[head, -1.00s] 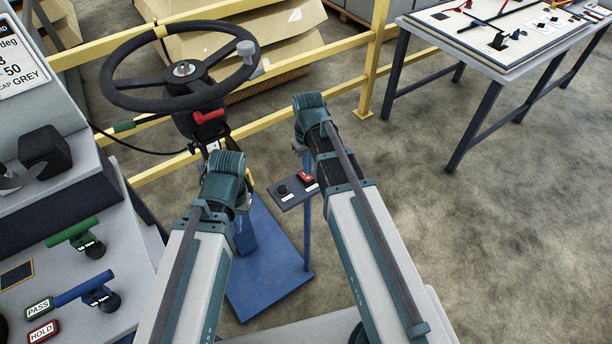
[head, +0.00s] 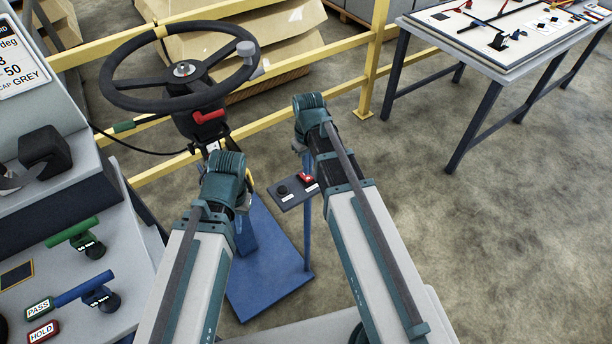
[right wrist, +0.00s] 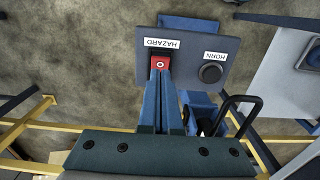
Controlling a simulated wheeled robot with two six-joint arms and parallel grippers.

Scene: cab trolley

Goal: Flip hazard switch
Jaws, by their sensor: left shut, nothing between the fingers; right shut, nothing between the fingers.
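The hazard switch is a red rocker (right wrist: 160,64) on a dark panel (right wrist: 222,44), beside the HAZARD label. In the head view the red switch (head: 306,178) sits at the right end of the small panel on a blue stand. My right gripper (right wrist: 160,74) is shut and empty. Its fingertips overlap the near edge of the switch in the right wrist view; I cannot tell whether they touch it. In the head view the right fingers are mostly hidden by the arm. My left gripper (head: 243,203) is left of the panel, its fingers largely hidden behind its wrist.
A black horn button (right wrist: 211,73) is beside the switch. A steering wheel (head: 125,102) stands behind my left arm, with yellow rails (head: 340,46) beyond. A console (head: 130,275) is at left, a table (head: 470,62) at upper right. Floor at right is clear.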

